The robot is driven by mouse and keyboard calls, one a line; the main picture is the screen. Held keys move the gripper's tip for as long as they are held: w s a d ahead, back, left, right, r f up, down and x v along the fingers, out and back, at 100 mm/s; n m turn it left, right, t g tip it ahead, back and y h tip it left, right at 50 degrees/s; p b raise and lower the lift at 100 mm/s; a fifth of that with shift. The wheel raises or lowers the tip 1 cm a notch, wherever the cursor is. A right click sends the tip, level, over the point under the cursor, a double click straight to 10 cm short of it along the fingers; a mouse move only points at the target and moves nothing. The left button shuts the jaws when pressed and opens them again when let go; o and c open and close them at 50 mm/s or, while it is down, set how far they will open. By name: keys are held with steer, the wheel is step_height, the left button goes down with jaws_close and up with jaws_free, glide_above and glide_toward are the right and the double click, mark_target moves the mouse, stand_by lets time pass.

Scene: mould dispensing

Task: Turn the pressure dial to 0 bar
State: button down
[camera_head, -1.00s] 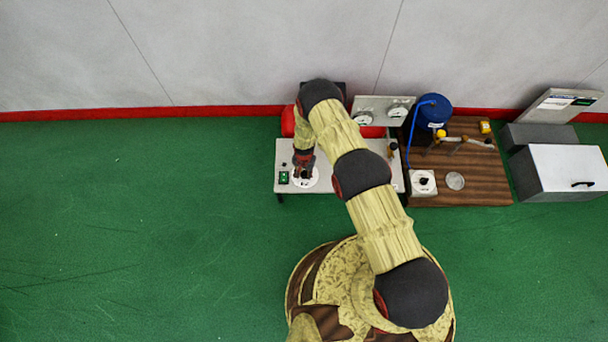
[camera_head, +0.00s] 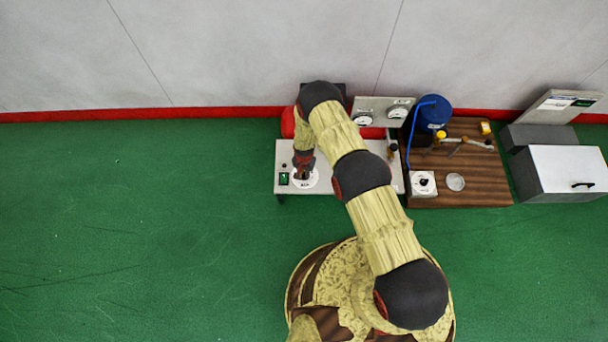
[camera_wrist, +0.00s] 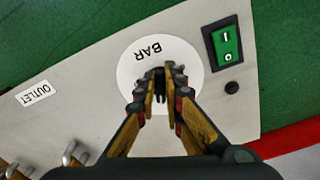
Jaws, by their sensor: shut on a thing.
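The pressure dial's white round face, marked BAR, lies on the grey panel in the wrist view (camera_wrist: 136,66). It also shows in the head view (camera_head: 312,183), partly behind my gripper. My gripper (camera_wrist: 165,82) is over the middle of the dial, with its fingers closed on the dial's knob. The knob is mostly hidden between the fingers. The gripper also shows in the head view (camera_head: 302,172), pointing down at the panel. The scale marks and the knob's pointer cannot be read.
A green rocker switch (camera_wrist: 225,43) sits beside the dial. An OUTLET label (camera_wrist: 36,94) and metal fittings (camera_wrist: 72,153) are on the same panel. Right of it, a wooden board (camera_head: 480,185) bears a blue container (camera_head: 433,112); a grey box (camera_head: 565,170) stands farther right.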

steer(key=shift+n, duration=0.4)
steer(key=n, duration=0.4)
steer(key=shift+d+n, duration=0.3)
steer(key=shift+n, duration=0.1)
steer(key=n, duration=0.4)
steer(key=shift+w+d+n, duration=0.1)
steer(key=shift+d+n, duration=0.1)
steer(key=shift+n, duration=0.1)
steer(key=n, duration=0.2)
steer(key=shift+w+d+n, duration=0.1)
steer(key=shift+d+n, duration=0.05)
steer(key=shift+n, duration=0.15)
steer(key=n, duration=0.5)
steer(key=shift+w+d+n, duration=0.15)
steer(key=shift+w+n, duration=0.1)
steer(key=shift+n, duration=0.05)
steer(key=n, duration=0.5)
steer(key=shift+w, duration=0.3)
steer(key=shift+n, duration=0.4)
steer(key=c, duration=2)
jaws_free()
